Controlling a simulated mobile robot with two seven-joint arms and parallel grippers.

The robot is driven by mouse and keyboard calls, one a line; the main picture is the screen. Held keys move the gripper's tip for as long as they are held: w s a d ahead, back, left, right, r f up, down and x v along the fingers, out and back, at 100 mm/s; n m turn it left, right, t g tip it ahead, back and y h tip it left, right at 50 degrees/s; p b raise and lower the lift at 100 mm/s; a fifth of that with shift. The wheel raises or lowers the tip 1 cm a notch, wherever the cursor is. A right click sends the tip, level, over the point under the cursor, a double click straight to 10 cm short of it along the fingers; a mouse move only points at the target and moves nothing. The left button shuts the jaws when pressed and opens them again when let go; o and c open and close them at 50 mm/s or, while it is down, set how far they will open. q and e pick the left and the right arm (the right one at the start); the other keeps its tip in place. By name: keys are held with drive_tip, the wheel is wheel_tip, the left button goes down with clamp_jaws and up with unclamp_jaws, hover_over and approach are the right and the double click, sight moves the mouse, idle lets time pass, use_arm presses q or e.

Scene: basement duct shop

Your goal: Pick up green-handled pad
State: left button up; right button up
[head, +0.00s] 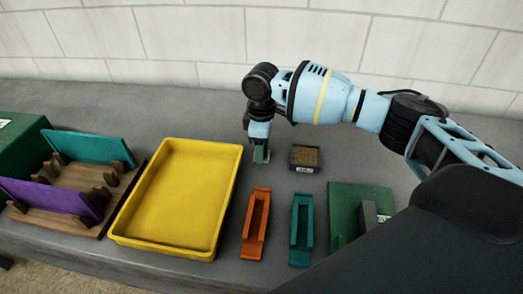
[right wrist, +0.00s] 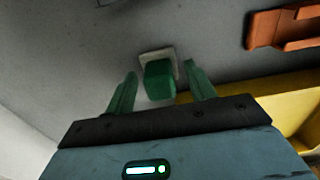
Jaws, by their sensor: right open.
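The green-handled pad shows in the right wrist view as a pale square base with a green block handle (right wrist: 159,82) on the grey bench. My right gripper (right wrist: 161,78) is open, with its two green fingers on either side of the handle and gaps showing between. In the head view my right gripper (head: 260,154) points down at the bench just right of the yellow tray; it mostly hides the pad there. I cannot tell how far the fingertips are above the bench. My left gripper is not in view.
The yellow tray (head: 125,233) is empty. An orange holder (head: 256,225) and a teal holder (head: 301,230) lie in front. A small labelled box (head: 304,168) stands right of the gripper. A green board (head: 345,200) lies further right; a wooden rack (head: 85,222) holds teal and purple panels at left.

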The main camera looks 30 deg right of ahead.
drive_tip(key=shift+f, duration=0.1)
drive_tip(key=c, duration=1.1)
drive_tip(key=shift+o, duration=0.2)
wheel_tip(320, 180, up, 10)
drive_tip(key=o, duration=0.4)
drive_tip(key=c, duration=0.3)
